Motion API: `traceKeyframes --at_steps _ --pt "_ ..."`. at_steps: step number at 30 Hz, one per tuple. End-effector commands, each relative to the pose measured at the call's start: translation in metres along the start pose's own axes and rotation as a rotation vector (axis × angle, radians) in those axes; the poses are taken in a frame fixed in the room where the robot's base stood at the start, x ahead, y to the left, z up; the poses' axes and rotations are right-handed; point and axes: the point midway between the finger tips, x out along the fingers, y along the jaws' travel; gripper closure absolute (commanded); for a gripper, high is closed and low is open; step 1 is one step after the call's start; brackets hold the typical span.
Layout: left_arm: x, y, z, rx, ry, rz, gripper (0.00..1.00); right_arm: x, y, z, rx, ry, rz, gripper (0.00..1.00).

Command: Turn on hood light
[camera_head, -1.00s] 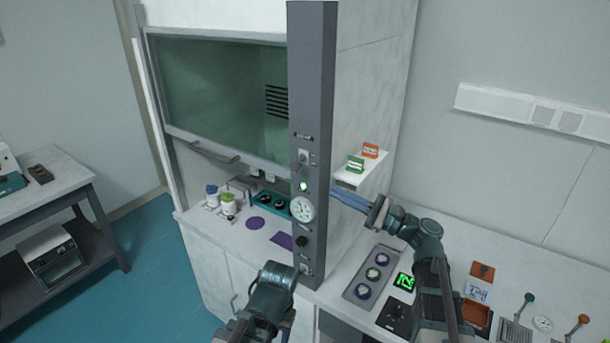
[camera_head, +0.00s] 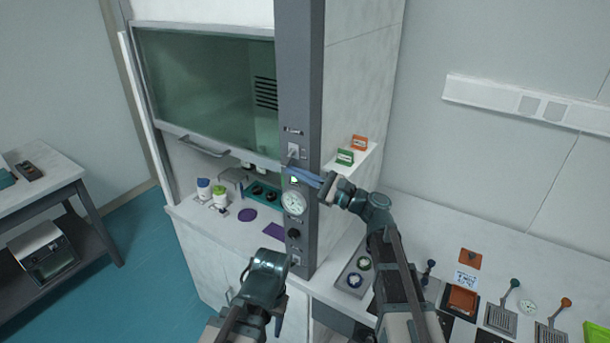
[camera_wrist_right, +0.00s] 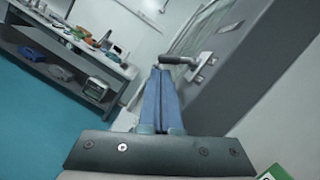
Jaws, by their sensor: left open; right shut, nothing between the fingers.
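The fume hood's grey control column (camera_head: 302,90) carries a toggle switch (camera_head: 293,149) near its upper middle. My right gripper (camera_head: 289,170) is shut and empty, its blue fingers reaching across the column's front just below that switch. In the right wrist view the blue fingertips (camera_wrist_right: 161,72) are close beside the switch's lever (camera_wrist_right: 178,61); I cannot tell whether they touch. A small indicator (camera_head: 293,180) sits just under the fingers. The hood interior (camera_head: 205,85) behind the glass looks dim green. My left gripper (camera_head: 277,260) is lower, near the column's base; its fingers are largely hidden.
A round gauge (camera_head: 293,203) and a black knob (camera_head: 293,233) sit lower on the column. A white shelf (camera_head: 352,165) with green and orange boxes juts out to the right. Bottles (camera_head: 220,195) stand on the hood worktop. The right bench holds several small devices.

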Motion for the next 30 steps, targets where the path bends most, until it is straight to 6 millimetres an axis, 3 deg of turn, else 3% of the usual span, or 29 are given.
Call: traceKeyframes --at_steps 30 --pt "-0.0007 -0.0001 0.0000 0.000 0.000 0.000 0.50 0.0019 0.0028 0.0047 0.107 0.002 -0.026 1.00"
